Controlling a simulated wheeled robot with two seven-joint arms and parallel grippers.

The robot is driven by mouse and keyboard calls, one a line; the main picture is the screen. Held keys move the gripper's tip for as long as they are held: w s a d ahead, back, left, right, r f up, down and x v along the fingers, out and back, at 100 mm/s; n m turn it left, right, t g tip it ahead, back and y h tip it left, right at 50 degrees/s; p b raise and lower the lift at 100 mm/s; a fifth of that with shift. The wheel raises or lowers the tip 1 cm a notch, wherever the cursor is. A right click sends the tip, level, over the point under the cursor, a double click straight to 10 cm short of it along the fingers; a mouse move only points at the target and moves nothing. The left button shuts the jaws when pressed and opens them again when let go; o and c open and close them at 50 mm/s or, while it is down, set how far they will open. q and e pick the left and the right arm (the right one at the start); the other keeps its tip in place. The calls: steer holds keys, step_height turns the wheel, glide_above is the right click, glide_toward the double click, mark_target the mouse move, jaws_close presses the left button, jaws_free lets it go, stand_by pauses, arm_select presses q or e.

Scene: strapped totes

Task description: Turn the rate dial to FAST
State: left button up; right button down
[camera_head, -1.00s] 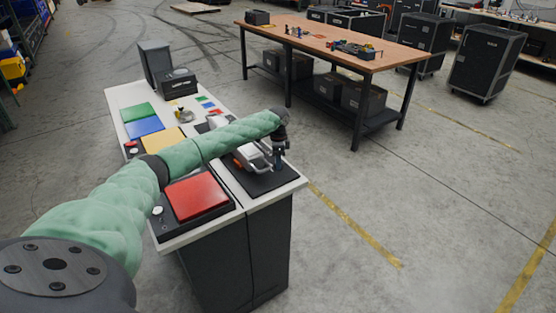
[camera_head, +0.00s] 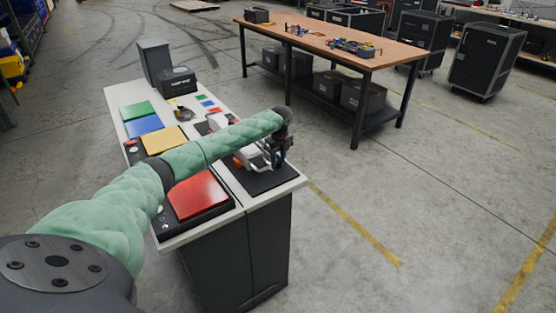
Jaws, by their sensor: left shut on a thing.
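A grey-white device with orange parts (camera_head: 251,157) sits on a black mat (camera_head: 262,183) at the right end of the white bench. My left arm reaches across the bench from the left. My left gripper (camera_head: 277,163) is low over the mat, at the right side of the device, and is shut on a small part there. The gripper and wrist cover that part, and it is too small to tell whether it is the rate dial. No dial marking or FAST label can be read. My right gripper is not in view.
The white bench (camera_head: 118,96) carries red (camera_head: 198,194), yellow (camera_head: 164,139), blue (camera_head: 144,126) and green (camera_head: 136,110) panels, and a black box (camera_head: 178,80) at the back. A wooden-topped table (camera_head: 330,45) stands beyond. The floor right of the bench is clear.

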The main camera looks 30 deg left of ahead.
mark_target(280, 161)
arm_select(q)
steer(key=shift+m, duration=0.8)
steer(key=shift+d+m, duration=0.1)
steer(key=shift+m, duration=1.4)
steer(key=o, duration=1)
steer(key=shift+c, duration=0.2)
steer(key=shift+r, duration=0.1)
steer(key=shift+r+b, duration=0.25)
steer(key=shift+b, duration=0.05)
steer(key=shift+w+r, duration=0.1)
steer(key=shift+r, duration=0.35)
step_height(280, 161, up, 6)
steer(key=shift+w+d+f+b, duration=0.15)
steer(key=shift+f+b, duration=0.1)
steer(key=shift+b, duration=0.85)
steer(key=shift+r, duration=0.3)
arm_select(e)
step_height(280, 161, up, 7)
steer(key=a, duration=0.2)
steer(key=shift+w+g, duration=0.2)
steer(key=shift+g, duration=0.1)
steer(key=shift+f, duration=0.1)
